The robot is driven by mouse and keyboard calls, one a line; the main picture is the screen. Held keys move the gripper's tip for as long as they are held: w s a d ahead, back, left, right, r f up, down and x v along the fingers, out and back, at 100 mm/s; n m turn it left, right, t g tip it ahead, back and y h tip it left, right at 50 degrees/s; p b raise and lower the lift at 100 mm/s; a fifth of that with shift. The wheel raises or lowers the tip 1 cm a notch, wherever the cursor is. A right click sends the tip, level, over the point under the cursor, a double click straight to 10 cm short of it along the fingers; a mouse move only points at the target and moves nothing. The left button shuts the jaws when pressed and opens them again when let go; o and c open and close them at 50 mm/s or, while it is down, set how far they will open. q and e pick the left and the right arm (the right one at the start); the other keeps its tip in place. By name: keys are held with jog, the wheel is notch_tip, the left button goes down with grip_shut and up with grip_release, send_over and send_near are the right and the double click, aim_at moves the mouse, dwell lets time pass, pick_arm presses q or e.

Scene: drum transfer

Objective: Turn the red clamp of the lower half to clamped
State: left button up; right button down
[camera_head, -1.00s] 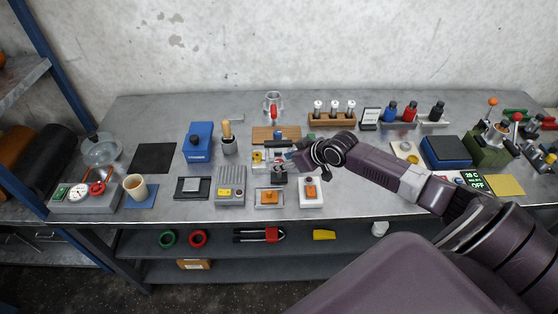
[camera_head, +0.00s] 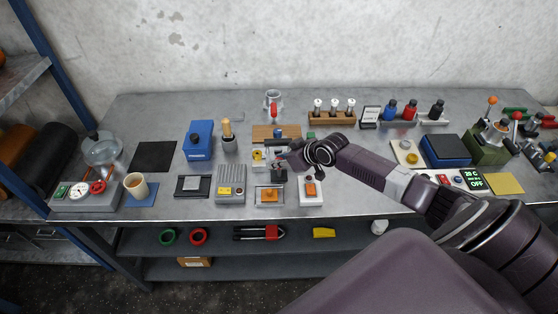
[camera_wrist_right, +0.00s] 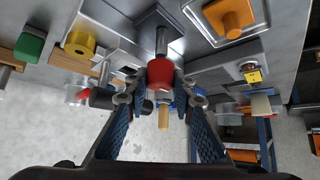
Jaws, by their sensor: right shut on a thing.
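My right gripper (camera_head: 284,160) is at the small fixture (camera_head: 257,155) in the middle of the bench, and its hand partly hides that fixture in the head view. In the right wrist view the fingers of my right gripper (camera_wrist_right: 160,96) are closed around the red clamp's knob (camera_wrist_right: 160,72). The knob sits on a metal stem that runs to a dark block. I cannot tell from these views whether the clamp stands at clamped. My left gripper is in neither view.
An orange switch on a white base (camera_head: 310,188) and another orange block on a tray (camera_head: 268,195) stand just in front. A grey box (camera_head: 231,186) is to the left. A wooden rack of vials (camera_head: 333,118) stands behind. The bench's front strip is mostly clear.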

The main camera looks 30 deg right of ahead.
jog(key=shift+a+r+m+h+p, duration=0.1)
jog(key=shift+m+h+p, duration=0.4)
jog(key=shift+m+p, duration=0.25)
jog(key=shift+a+m+h+p, duration=0.1)
jog(key=shift+m+h+p, duration=0.3)
jog(key=shift+m+h, duration=0.65)
jog(key=m+h, duration=0.1)
jog(key=m, duration=0.1)
jog(key=m+h, duration=0.1)
jog(key=shift+f+m+g+h, duration=0.2)
jog(key=shift+m+g+h, duration=0.1)
jog(key=shift+m, duration=0.1)
jog(key=shift+m+g+h+b, duration=0.3)
jog(key=shift+m+h+b, duration=0.2)
jog(key=shift+m, duration=0.4)
jog(key=shift+f+m+g+h+b, duration=0.15)
jog(key=shift+m+g+h+b, duration=0.35)
jog(key=shift+m, duration=0.4)
jog(key=m+g+h+b, duration=0.1)
jog(key=m+b, duration=0.1)
jog(key=b, duration=0.1)
jog(key=m+g+h+b, duration=0.1)
jog(key=m+g+b, duration=0.1)
jog(key=m+b, duration=0.1)
jog(key=shift+h+b, duration=0.3)
jog(key=shift+h, duration=0.05)
jog(key=shift+r+m+g+b, duration=0.2)
jog(key=shift+m+g+b, duration=0.5)
jog(key=shift+m+b, duration=0.2)
jog(key=shift+d, duration=0.2)
